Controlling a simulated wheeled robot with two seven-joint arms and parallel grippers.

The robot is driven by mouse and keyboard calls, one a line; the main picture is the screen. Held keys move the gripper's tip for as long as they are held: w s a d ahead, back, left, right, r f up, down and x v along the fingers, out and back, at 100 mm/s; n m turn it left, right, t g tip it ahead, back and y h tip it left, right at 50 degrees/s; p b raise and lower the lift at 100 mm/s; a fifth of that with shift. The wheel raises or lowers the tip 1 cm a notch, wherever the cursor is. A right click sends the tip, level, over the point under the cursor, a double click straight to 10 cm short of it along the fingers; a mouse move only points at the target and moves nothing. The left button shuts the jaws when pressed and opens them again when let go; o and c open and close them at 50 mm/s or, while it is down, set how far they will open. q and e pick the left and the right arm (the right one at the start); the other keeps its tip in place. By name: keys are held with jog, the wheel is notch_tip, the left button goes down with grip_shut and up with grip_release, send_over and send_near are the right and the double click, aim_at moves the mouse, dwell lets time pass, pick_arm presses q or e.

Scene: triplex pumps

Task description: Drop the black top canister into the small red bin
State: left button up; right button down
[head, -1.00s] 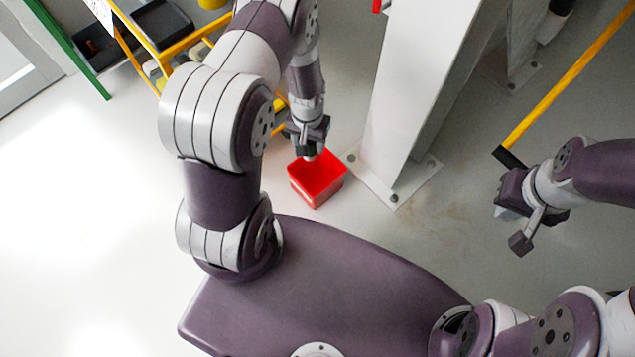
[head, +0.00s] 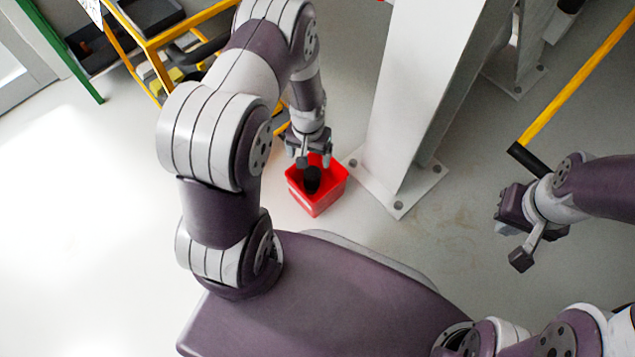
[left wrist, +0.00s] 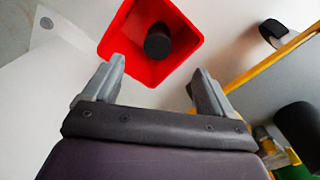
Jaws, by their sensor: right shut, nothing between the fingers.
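The small red bin (head: 318,199) stands on the floor beside the base of a grey post, and it also shows at the top of the left wrist view (left wrist: 125,40). The black canister (head: 312,179) is inside the bin's opening; in the left wrist view the canister (left wrist: 158,42) appears within the bin walls, apart from my fingers. My left gripper (head: 315,162) is over the bin's far edge; in the left wrist view its fingers (left wrist: 155,85) are spread with nothing between them. My right gripper (head: 508,240) is shut and empty at the right.
A grey post (head: 415,90) with a bolted base plate stands just right of the bin. A yellow cart (head: 150,45) with dark trays is at the upper left. A yellow bar (head: 570,80) with a black end is near my right gripper. Floor at left is clear.

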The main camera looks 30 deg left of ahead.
pick_arm(q)
notch_tip(320, 180, up, 13)
jog(key=p, duration=0.8)
jog(key=shift+f, duration=0.15)
jog(key=s+d+r+m+p, duration=0.15)
jog(key=s+r+p, duration=0.3)
jog(key=r, duration=0.65)
jog(key=s+d+r+n+p, duration=0.1)
jog(key=s+d+r+p, duration=0.3)
jog(key=r, duration=0.7)
notch_tip(320, 180, up, 41)
jog(key=m+t+p, duration=0.1)
jog(key=p, duration=3.7)
jog(key=shift+r, duration=0.15)
